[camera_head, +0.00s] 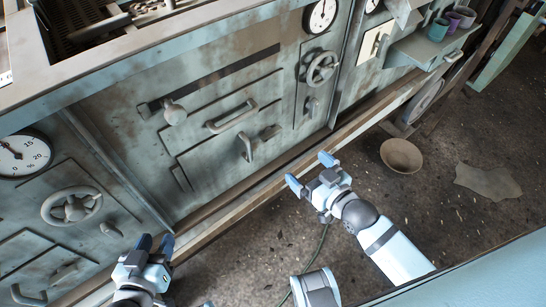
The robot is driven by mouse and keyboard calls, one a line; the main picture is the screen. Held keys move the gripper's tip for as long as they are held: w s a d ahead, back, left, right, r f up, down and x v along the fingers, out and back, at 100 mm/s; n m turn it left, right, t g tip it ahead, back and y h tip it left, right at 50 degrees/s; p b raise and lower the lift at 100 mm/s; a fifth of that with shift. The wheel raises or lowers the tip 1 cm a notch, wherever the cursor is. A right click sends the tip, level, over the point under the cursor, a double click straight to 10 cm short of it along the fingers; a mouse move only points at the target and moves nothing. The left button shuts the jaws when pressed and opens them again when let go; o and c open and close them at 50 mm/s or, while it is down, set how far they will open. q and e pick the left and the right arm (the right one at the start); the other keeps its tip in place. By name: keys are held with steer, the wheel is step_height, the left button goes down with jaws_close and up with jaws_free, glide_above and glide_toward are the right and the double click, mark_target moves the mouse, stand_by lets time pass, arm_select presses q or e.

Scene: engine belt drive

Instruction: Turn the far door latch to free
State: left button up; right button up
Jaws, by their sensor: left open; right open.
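The large door (215,160) in the green metal engine front has a bar handle (232,117). A rounded knob-like latch (174,112) sits at its upper left, and a lever-like latch (247,147) hangs below the bar handle. I cannot tell which of them is the far latch, nor how either is set. My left gripper (155,243) is at the bottom left, open and empty, near the lower ledge. My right gripper (311,171) is open and empty, to the right of the lever-like latch and apart from it.
Handwheels (71,206) (322,67) and gauges (22,154) (321,15) flank the door. A ledge (225,207) runs along its foot. A shelf with cups (438,29) juts out at upper right. A bowl (401,155) lies on the otherwise mostly clear floor.

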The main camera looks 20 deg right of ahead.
mark_target(274, 136)
steer(key=shift+t+y, duration=0.4)
steer(key=shift+t, duration=0.3)
steer(key=f+b+x, duration=0.1)
steer(key=b+x, duration=0.1)
steer(key=x, duration=0.2)
steer(key=f+b+x, duration=0.1)
steer(key=b+x, duration=0.1)
steer(key=x, duration=0.3)
steer(key=d+f+b+x, duration=0.1)
steer(key=b+x, duration=0.2)
steer(key=x, duration=0.2)
steer(key=shift+w, duration=0.2)
steer(key=shift+w+a, duration=0.2)
steer(key=shift+w, duration=0.35)
arm_select(q)
steer(key=d+r+t+h, duration=0.1)
steer(key=w+d+r+t+h, duration=0.1)
steer(key=d+t, duration=0.1)
steer(key=shift+w+d+r+h, duration=0.1)
steer(key=shift+d+r+h, duration=0.1)
steer(key=shift+h, duration=0.1)
arm_select(e)
steer(key=shift+w, duration=0.1)
arm_select(q)
steer(key=shift+r, duration=0.1)
arm_select(e)
steer(key=shift+c, duration=0.5)
steer(key=c, duration=0.8)
steer(key=shift+r, duration=0.1)
